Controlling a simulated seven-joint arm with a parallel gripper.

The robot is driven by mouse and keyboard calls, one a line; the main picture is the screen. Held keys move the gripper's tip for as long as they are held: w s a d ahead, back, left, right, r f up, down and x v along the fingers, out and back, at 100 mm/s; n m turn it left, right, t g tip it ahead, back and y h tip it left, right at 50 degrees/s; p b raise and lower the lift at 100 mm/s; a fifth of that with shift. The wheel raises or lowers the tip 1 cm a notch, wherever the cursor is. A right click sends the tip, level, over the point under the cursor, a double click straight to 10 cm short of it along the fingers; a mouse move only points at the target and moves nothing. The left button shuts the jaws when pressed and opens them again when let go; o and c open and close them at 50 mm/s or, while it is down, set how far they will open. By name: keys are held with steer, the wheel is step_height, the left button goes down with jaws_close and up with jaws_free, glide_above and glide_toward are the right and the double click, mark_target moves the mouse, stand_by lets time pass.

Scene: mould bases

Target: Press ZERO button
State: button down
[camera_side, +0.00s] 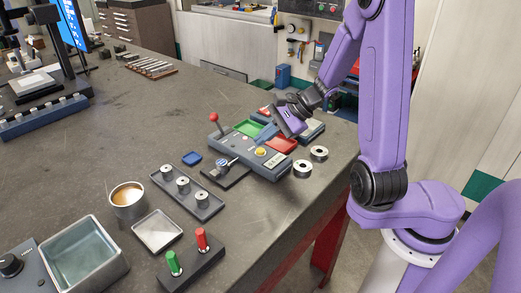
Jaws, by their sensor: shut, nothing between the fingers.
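A grey-blue device (245,150) sits on the dark bench near its right edge. It carries a lever with a red ball (214,117), a round yellow button (260,152) and some smaller controls on its top. Lettering on it is too small to read, so I cannot tell which control is ZERO.
A holder with several cylinders (187,192), a cup (128,200) and a red-and-green peg block (190,266) stand in front. The bench's left middle is clear.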

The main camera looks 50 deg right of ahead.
mark_target(264, 150)
steer(key=shift+f, duration=0.15)
steer(key=shift+f, duration=0.3)
steer(key=shift+f, duration=0.3)
stand_by(0.6)
stand_by(0.3)
steer(key=shift+r, duration=0.75)
steer(key=shift+r, duration=2.5)
